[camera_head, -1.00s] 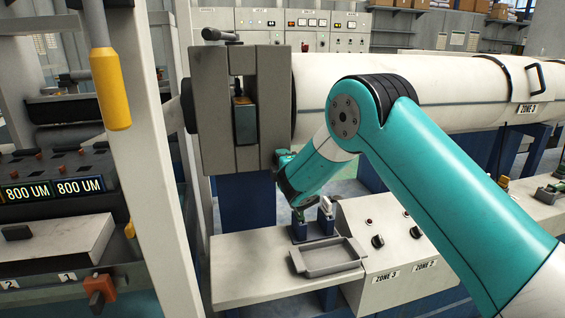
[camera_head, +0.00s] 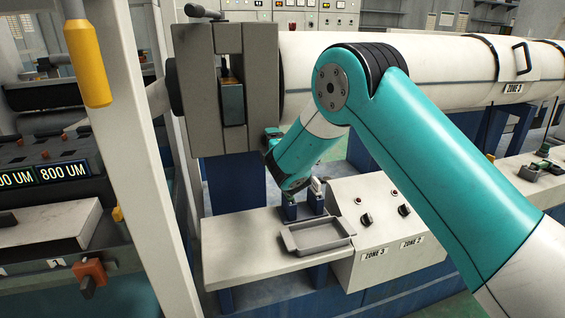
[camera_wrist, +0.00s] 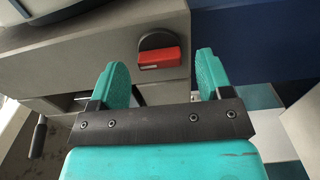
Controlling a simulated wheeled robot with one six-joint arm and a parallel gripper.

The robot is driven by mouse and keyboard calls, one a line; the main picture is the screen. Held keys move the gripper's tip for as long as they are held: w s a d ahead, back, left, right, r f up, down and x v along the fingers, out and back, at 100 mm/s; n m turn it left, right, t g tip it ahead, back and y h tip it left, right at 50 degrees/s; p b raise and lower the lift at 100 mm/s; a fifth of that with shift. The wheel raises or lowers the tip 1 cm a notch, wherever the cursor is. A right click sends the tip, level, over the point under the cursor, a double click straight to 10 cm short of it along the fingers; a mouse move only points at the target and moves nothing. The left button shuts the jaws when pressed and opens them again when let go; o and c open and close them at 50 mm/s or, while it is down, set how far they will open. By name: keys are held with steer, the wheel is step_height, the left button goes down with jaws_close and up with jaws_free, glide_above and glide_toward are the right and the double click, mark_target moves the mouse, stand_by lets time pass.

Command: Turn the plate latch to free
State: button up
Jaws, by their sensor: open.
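The plate latch (camera_wrist: 158,56) is a red bar on a dark round base, set on a grey face in the wrist view. The bar lies roughly crosswise in the picture. My gripper (camera_wrist: 161,72) is open, its two teal fingers spread to the left and right of the latch in the picture. The latch appears beyond the gap between the fingertips, and I see no contact. The large grey block (camera_head: 225,95) stands at the end of the white barrel in the head view.
The white barrel (camera_head: 420,65) runs right from the block. Below are a pale bench with a grey tray (camera_head: 318,236) and a control box with knobs (camera_head: 390,235). A white post (camera_head: 130,130) and a yellow handle (camera_head: 88,62) stand at left. A dark-handled lever (camera_wrist: 38,135) hangs at left in the wrist view.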

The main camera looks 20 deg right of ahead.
steer(key=s+b, duration=0.8)
steer(key=s, duration=0.7)
steer(key=shift+s, duration=0.35)
